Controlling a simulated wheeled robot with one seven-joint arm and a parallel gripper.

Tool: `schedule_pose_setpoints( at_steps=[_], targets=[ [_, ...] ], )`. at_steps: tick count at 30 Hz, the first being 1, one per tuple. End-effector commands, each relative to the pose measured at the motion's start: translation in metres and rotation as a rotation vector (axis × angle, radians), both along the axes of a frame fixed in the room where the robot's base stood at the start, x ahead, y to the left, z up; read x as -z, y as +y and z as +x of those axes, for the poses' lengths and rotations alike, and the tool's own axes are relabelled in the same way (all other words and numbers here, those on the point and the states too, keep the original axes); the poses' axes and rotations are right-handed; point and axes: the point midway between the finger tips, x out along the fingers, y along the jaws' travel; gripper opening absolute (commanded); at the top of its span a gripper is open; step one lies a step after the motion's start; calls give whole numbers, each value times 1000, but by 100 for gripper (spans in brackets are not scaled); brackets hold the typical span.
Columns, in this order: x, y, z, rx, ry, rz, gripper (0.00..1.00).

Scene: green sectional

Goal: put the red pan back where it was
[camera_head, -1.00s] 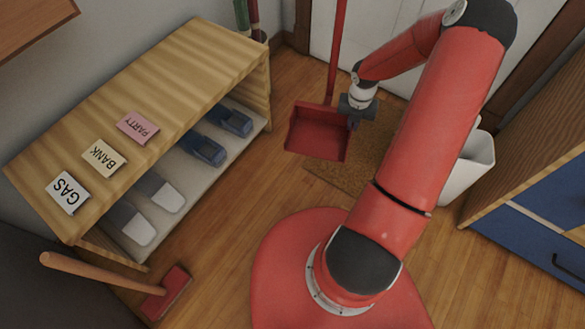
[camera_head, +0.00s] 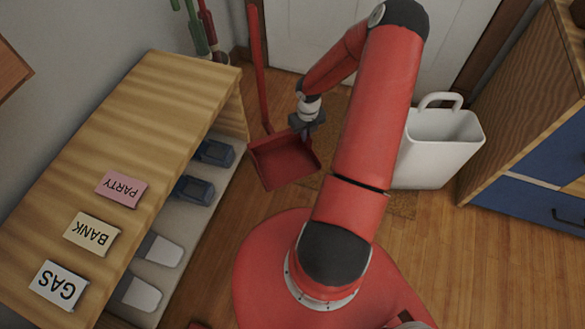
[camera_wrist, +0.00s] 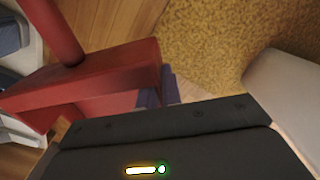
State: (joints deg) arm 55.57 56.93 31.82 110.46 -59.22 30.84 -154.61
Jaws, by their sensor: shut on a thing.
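The red pan (camera_head: 284,161) is a dustpan with a long upright red handle (camera_head: 257,70). In the head view it is in front of the white door, right of the wooden shoe shelf. My gripper (camera_head: 302,131) is at the pan's upper right edge and shut on it. In the wrist view the pan (camera_wrist: 85,78) fills the left side, with the purple fingertips (camera_wrist: 158,95) at its right edge. The dark gripper body hides part of the contact. I cannot tell whether the pan touches the floor.
The wooden shelf (camera_head: 150,95) holds several shoes and three labels. A white bin (camera_head: 436,145) stands to the right, near a blue-drawered cabinet (camera_head: 535,190). Green and red handled things (camera_head: 200,30) stand in the back corner. A brown mat (camera_head: 395,203) lies on the floor.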

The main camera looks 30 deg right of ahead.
Motion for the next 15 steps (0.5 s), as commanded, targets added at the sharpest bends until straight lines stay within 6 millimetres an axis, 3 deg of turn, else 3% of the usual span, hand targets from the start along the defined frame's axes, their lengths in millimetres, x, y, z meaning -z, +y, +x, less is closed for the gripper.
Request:
schedule_pose_setpoints(
  at_steps=[1, 9, 15],
  targets=[
    [20, 2, 1, -2, 1, 3, 0],
    [90, 2, 1, -1, 1, 2, 0],
    [119, 1, 1, 0, -2, 1, 0]
  ],
)
